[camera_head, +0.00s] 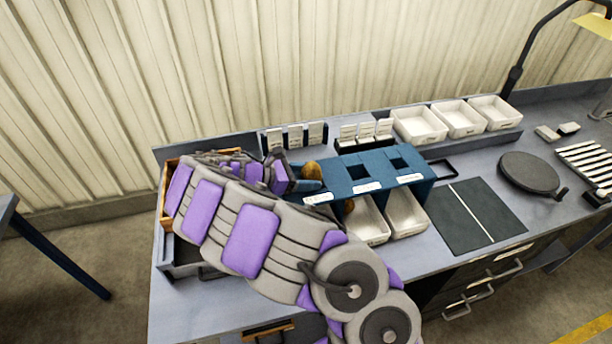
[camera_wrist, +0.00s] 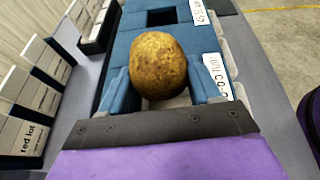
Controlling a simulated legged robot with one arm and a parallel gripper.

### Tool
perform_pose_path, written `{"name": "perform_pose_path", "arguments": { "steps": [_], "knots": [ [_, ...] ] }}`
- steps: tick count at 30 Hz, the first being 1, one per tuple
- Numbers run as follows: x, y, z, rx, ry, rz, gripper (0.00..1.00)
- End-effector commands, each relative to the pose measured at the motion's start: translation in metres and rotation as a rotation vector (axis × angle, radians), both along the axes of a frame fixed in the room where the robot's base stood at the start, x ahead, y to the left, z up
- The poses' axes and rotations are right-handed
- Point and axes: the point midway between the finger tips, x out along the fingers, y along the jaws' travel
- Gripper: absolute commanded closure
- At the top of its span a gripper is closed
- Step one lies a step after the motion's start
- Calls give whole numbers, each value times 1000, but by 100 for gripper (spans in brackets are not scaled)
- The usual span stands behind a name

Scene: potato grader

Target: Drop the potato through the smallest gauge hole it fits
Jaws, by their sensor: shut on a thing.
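A brown potato (camera_wrist: 158,66) is held between the two blue fingers of my gripper (camera_wrist: 160,90) in the wrist view. In the head view the potato (camera_head: 312,170) shows at the tip of my gripper (camera_head: 308,178), above the left end of the blue gauge stand (camera_head: 375,176). Two square holes show in the stand's top, in its middle and right parts. The left part is hidden by my gripper and the potato. White labels run along the stand's front edge. A second brown potato-like thing (camera_head: 349,206) shows below the stand's top, by the left white bin (camera_head: 372,229).
Another white bin (camera_head: 407,213) stands under the right part of the stand. Card holders (camera_head: 294,137) and several white trays (camera_head: 418,124) stand behind. A dark mat (camera_head: 474,216) and a round black plate (camera_head: 529,175) lie to the right. A wooden crate (camera_head: 166,183) is partly behind my arm.

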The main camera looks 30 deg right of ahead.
Motion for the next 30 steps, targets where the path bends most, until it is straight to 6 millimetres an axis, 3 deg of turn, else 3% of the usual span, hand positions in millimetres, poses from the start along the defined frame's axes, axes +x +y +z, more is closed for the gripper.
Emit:
{"name": "perform_pose_path", "arguments": {
  "steps": [1, 2, 11, 30],
  "knots": [
    [-2, 1, -7, 13, 8, -5, 73],
    [-2, 1, -7, 13, 8, -5, 36],
    [-1, 0, -9, 16, 9, -2, 7],
    [2, -1, -11, 22, 9, 3, 7]
  ]
}}
